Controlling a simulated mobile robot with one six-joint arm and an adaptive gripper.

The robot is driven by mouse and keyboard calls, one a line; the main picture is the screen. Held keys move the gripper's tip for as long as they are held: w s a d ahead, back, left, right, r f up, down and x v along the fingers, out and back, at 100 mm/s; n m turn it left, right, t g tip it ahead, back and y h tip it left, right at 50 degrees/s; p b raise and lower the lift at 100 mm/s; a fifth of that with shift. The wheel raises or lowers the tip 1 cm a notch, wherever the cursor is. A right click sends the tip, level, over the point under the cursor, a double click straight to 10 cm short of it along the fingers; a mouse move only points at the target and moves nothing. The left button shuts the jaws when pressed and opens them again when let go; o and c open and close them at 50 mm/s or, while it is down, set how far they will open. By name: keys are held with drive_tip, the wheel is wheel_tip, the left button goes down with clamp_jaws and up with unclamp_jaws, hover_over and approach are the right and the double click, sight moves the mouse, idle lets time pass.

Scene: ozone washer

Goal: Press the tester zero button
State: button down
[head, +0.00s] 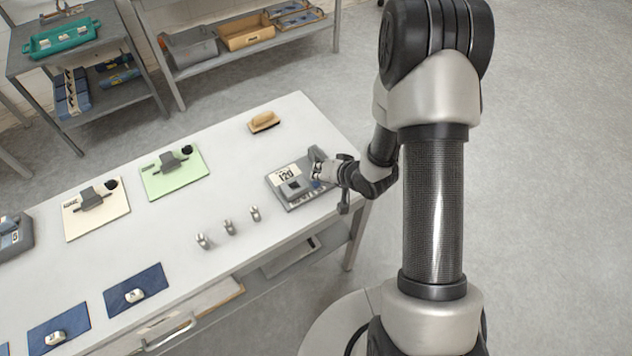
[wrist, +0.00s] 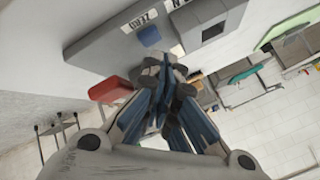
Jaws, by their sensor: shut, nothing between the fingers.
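The tester (head: 290,203) is a grey device at the right end of the white table, with a label reading 120. In the wrist view the tester (wrist: 100,45) fills the upper left, seen upside down. Its blue button (wrist: 149,37) sits beside a label reading ZERO (wrist: 128,22). My gripper (head: 318,168) is at the tester's right side, its fingers shut and empty. In the wrist view the fingertips (wrist: 166,75) are just below the blue button in the picture; a small gap shows, and I cannot tell their height above it.
Several small metal pieces (head: 229,227) stand left of the tester. A tan brush-like block (head: 264,121) lies behind it. A green board (head: 175,176) and a cream board (head: 96,212) lie farther left. Blue mats (head: 120,303) lie at the front. Shelves stand behind.

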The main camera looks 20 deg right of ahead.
drive_tip(key=shift+f, duration=0.15)
drive_tip(key=shift+f, duration=0.3)
drive_tip(key=shift+f+b, duration=0.55)
drive_tip(key=shift+b, duration=0.05)
idle(0.5)
drive_tip(key=shift+r, duration=0.1)
drive_tip(key=shift+d+r+p, duration=0.1)
drive_tip(key=shift+r+p, duration=0.75)
wheel_tip(320, 180, up, 5)
drive_tip(key=p, duration=0.4)
idle(0.9)
